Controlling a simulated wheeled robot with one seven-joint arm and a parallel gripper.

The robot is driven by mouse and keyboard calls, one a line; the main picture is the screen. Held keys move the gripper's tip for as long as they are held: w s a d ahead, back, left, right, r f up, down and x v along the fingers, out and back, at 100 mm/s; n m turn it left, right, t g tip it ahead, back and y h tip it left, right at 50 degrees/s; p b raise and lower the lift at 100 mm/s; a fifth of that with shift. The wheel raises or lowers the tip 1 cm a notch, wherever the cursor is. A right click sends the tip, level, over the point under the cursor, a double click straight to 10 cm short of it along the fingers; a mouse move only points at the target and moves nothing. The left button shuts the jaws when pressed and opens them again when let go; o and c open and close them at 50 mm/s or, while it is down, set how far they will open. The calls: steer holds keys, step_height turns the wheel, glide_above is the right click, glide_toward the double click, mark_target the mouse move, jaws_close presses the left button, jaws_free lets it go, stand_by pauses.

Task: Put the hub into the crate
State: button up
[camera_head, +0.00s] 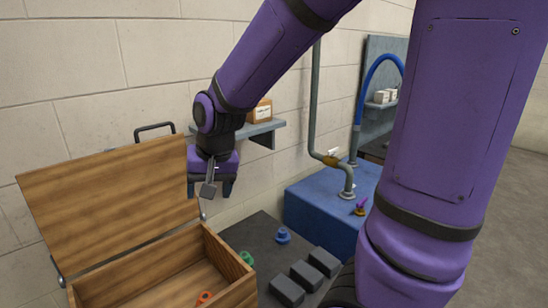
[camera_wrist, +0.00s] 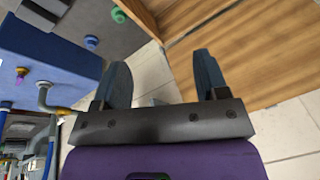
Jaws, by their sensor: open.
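The wooden crate (camera_head: 232,294) stands at the lower left with its hinged lid (camera_head: 110,190) raised; its wood also fills the upper right of the wrist view (camera_wrist: 262,50). An orange piece (camera_head: 205,297) lies inside it. A small blue flanged piece (camera_head: 282,235) sits on the dark surface right of the crate; it also shows in the wrist view (camera_wrist: 91,42). A green piece (camera_head: 246,257) is close by the crate wall, also in the wrist view (camera_wrist: 118,14). I cannot tell which piece is the hub.
Several dark grey blocks (camera_head: 306,275) lie on the dark surface (camera_head: 252,229) right of the crate. A blue box (camera_head: 316,204) with pipes stands behind. A wall shelf (camera_head: 258,128) bears a carton (camera_head: 262,110) behind my gripper.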

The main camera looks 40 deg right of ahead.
steer(key=s+d+r+n+t, duration=0.1)
steer(key=s+d+r+n, duration=0.1)
steer(key=s+r, duration=0.3)
steer(key=s+d+r+n+t+h, duration=0.1)
steer(key=s+d+r+n, duration=0.1)
steer(key=s+r, duration=0.4)
steer(key=s, duration=0.5)
steer(key=shift+r+n, duration=0.15)
steer(key=shift+n, duration=0.25)
